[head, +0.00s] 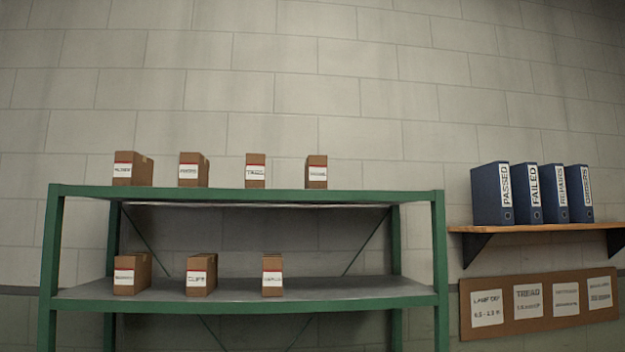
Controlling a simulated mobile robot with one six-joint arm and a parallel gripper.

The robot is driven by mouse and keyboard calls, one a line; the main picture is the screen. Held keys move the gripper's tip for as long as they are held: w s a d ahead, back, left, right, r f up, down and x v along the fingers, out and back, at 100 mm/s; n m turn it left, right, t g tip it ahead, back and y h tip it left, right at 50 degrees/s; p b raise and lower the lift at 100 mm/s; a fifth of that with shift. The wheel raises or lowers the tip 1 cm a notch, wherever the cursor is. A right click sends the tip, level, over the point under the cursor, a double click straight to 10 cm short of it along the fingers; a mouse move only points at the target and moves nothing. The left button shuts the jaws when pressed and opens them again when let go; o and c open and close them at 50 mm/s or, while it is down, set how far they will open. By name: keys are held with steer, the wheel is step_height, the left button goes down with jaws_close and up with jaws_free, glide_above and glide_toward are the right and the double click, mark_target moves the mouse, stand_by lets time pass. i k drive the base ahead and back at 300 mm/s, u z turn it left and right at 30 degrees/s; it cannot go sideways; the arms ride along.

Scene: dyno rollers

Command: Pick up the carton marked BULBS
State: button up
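Small brown cartons with white, red-topped labels stand on a green metal rack. On the top shelf, from left, are a carton (132,169), a second (193,170), a third (255,171) and a narrower one at the right (316,172). On the lower shelf stand a left carton (132,274), a middle carton (201,275) and a right carton (272,275). The lower middle label seems to read CLIPS. The other labels are too small to read surely, so I cannot tell which carton is marked BULBS. My gripper is not in view.
The green rack (245,193) has upright posts at its ends. Both shelves are bare towards the right. A wooden wall shelf (540,228) to the right holds several blue binders (493,194). A board with paper notices (540,305) hangs below it.

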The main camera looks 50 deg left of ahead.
mark_target(315, 166)
steer(key=u, duration=0.05)
steer(key=k, duration=1.75)
steer(key=u, duration=1.3)
steer(key=i, duration=1)
steer(key=z, duration=0.1)
